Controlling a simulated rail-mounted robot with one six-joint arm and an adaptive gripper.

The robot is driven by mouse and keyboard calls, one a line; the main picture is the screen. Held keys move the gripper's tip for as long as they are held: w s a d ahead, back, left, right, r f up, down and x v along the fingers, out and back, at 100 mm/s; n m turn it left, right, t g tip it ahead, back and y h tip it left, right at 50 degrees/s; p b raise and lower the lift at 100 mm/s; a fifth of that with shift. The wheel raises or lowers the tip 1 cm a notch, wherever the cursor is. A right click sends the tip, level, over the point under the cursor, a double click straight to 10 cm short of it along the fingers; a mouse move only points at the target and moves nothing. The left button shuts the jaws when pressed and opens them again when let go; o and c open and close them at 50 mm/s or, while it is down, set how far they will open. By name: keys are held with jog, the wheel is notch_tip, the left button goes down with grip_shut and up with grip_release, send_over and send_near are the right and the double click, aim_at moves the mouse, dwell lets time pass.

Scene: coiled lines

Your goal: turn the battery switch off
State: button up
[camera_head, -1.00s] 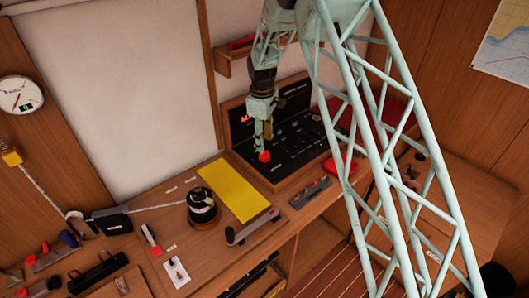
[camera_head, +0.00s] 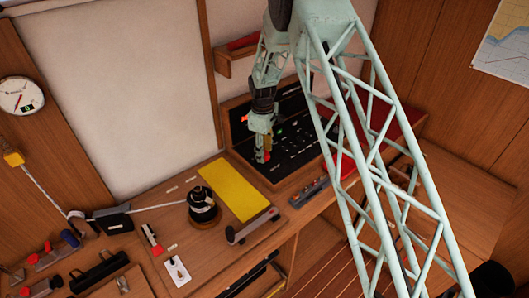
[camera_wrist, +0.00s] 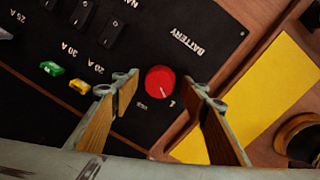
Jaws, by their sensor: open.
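The battery switch is a round red knob (camera_wrist: 160,80) on a black panel (camera_wrist: 60,110), with the word BATTERY printed beside it upside down in the wrist view. Small marks, one like a 1, sit by its lower edge; a faint pale line on the knob seems to point toward the 1, but it is small. My gripper (camera_wrist: 162,92) is open, with one wood-padded finger on each side of the knob and visible gaps to it. In the head view my gripper (camera_head: 262,146) hangs at the panel's left part, and the knob is partly hidden.
Rocker switches (camera_wrist: 112,32) and yellow and green fuses (camera_wrist: 79,86) lie left of the knob. A yellow sheet (camera_head: 233,190) lies beside the panel, near a black winch-like drum (camera_head: 203,206). A grey crank handle (camera_head: 252,226) lies in front of the sheet.

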jog(key=c, duration=0.9)
jog(key=shift+m+b, duration=0.4)
jog(key=shift+b, duration=0.05)
jog(key=m+b, duration=0.3)
jog(key=m, duration=0.1)
jog(key=shift+f+m, duration=0.1)
jog(key=shift+m, duration=0.2)
jog(key=m+b, duration=0.3)
jog(key=m, duration=0.3)
jog(key=shift+a, duration=0.1)
jog(key=shift+m+g, duration=0.3)
jog(key=o, duration=0.9)
